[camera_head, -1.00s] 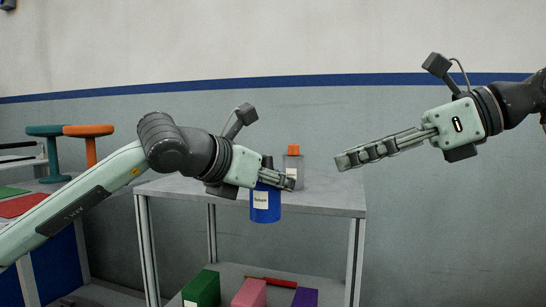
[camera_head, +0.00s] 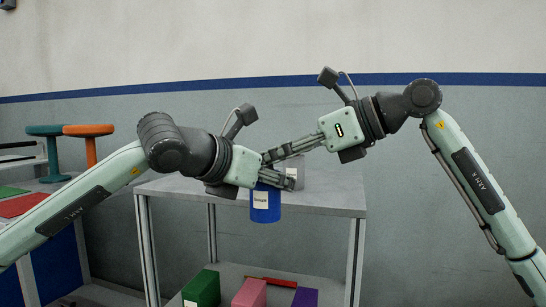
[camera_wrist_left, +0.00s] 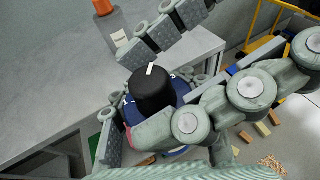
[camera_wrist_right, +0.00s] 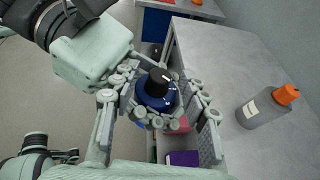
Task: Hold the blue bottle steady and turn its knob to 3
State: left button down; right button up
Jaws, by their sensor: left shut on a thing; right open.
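The blue bottle (camera_head: 265,205) is upright, held in my left gripper (camera_head: 275,179) in front of the table's edge. It has a pale label. Its black knob (camera_wrist_left: 153,88) with a white mark shows from above in the left wrist view; dark blue with white marks surrounds it. In the right wrist view the knob (camera_wrist_right: 157,84) lies between the spread fingers of my right gripper (camera_wrist_right: 160,108). My right gripper is open and comes in from the right at the bottle's top. In the head view the fingers hide the knob.
A grey bottle with an orange cap (camera_wrist_right: 286,94) stands on the grey table (camera_head: 330,195), close to the grippers. Green (camera_head: 201,289), pink (camera_head: 250,293) and purple (camera_head: 305,297) blocks lie on the lower shelf. Stools (camera_head: 88,130) stand at left.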

jog(key=shift+c, duration=0.6)
grip_shut()
jog(key=shift+s+a+m+t+h, duration=0.1)
jog(key=shift+m+t+h, duration=0.75)
jog(key=shift+m+t, duration=0.25)
jog(key=shift+s+a+m+t+h, duration=0.1)
jog(key=shift+m+t+h, duration=0.85)
jog(key=shift+m, duration=0.25)
jog(key=shift+d, duration=0.1)
jog(key=shift+o, duration=0.6)
grip_release()
